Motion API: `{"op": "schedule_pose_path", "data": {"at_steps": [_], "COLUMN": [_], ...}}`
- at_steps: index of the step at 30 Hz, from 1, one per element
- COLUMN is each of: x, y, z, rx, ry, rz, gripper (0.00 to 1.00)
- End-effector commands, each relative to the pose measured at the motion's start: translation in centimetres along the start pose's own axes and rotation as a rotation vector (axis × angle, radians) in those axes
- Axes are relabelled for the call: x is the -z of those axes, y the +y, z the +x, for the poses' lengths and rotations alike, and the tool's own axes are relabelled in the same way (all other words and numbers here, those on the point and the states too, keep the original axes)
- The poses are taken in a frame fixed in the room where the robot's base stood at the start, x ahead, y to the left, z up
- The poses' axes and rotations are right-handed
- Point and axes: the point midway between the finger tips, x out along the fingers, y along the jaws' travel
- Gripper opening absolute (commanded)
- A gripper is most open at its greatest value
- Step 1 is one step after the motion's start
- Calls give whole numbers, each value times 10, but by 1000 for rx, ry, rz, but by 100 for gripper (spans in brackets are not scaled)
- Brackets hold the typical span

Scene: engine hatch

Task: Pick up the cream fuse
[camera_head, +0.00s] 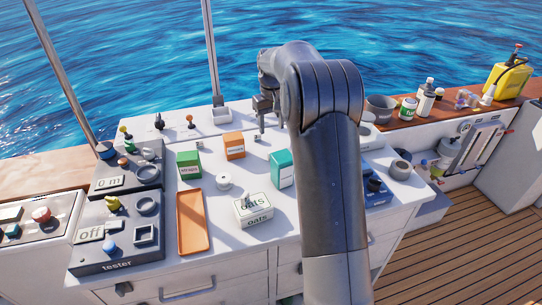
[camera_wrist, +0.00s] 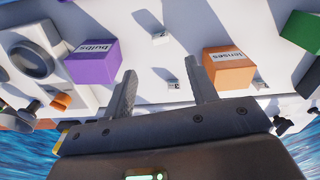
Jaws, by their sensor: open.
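I cannot pick out the cream fuse for certain. In the wrist view, a small pale piece (camera_wrist: 160,38) stands on the white top beyond my fingertips and casts a long shadow. A small grey piece (camera_wrist: 172,84) with a dark mark shows between my fingers; a similar small piece (camera_wrist: 259,85) sits by the orange box. My gripper (camera_wrist: 160,66) is open, with nothing held between its fingers. In the head view my gripper (camera_head: 262,106) hangs over the back of the white counter, right of the orange box. My arm hides part of the counter.
An orange box (camera_wrist: 229,68) and a purple box (camera_wrist: 93,61) flank my fingers. On the counter (camera_head: 225,268) stand a green box (camera_head: 188,165), a teal box (camera_head: 281,168), an oats box (camera_head: 253,209) and an orange tray (camera_head: 193,222). Control panels (camera_head: 118,235) stand left.

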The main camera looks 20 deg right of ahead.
Motion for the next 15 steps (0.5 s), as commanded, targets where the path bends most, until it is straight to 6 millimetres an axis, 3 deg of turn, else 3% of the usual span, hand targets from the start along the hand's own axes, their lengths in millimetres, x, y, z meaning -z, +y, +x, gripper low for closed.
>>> {"op": "schedule_pose_path", "data": {"at_steps": [4, 15], "x": [8, 8], "y": [5, 5], "z": [14, 64], "rx": [5, 5], "ry": [-15, -17], "rz": [-4, -5], "gripper": [53, 53]}}
